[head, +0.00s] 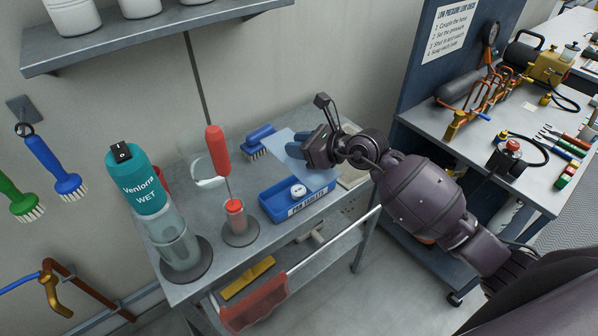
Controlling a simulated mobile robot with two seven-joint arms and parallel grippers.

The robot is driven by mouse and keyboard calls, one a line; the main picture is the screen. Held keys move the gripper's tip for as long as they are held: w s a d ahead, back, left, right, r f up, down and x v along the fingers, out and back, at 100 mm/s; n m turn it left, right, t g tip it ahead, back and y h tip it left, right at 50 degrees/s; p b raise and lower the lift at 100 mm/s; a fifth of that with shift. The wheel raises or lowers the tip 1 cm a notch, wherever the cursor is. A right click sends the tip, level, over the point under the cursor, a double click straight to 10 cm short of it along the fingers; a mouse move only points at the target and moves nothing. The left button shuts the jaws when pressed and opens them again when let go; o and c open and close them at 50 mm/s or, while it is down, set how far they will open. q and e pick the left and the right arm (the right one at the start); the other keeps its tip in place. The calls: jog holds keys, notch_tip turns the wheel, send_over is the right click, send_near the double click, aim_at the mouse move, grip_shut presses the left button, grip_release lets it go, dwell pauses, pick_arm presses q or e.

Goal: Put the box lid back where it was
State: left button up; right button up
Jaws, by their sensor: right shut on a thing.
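A small blue box (268,208) with a white label sits on the grey cart top. It is uncovered at its left part, and a round white thing (298,191) shows in it. My right gripper (309,150) comes in from the right and is shut on a pale, translucent, flat lid (314,178). The lid is tilted and overlaps the right and back part of the box in the picture. Whether it touches the box, I cannot tell. The gripper hides part of the lid. My left gripper is not in view.
A blue brush (260,138) lies behind the box. Left of it stand a red-handled tool in a holder (240,224) and a teal bottle (139,184) over a clear cylinder. A blue panel and a bench (468,131) with gauges stand at right.

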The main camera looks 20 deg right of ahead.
notch_tip(320, 180, down, 8)
jog(key=shift+r+b, duration=0.1)
jog(key=shift+b, duration=0.5)
jog(key=shift+f, duration=0.45)
jog(key=shift+f, duration=0.35)
jog(key=o, duration=0.9)
